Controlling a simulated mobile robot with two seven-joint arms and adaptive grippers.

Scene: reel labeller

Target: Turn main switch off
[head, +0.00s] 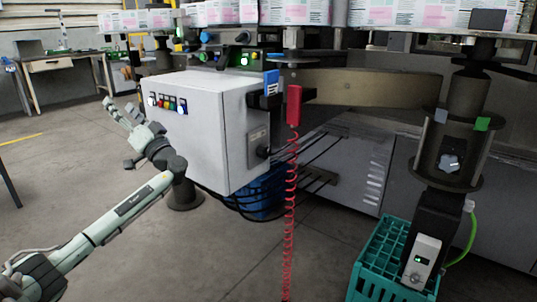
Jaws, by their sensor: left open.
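A light grey control cabinet (205,125) stands left of centre in the head view. Its front carries a row of small coloured buttons and knobs (167,103). Its right side carries a grey plate (257,143) with a dark fitting low on it. I cannot tell for sure which of these is the main switch, or its position. My left gripper (120,110) is open and empty, left of the cabinet's front and apparently apart from it. My right gripper is not in view.
A red coiled cable (291,200) hangs from a red handle (294,105) right of the cabinet. Dark cables and a blue container (258,190) lie below it. A teal crate (372,262) stands at lower right. A workbench (55,64) is far left.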

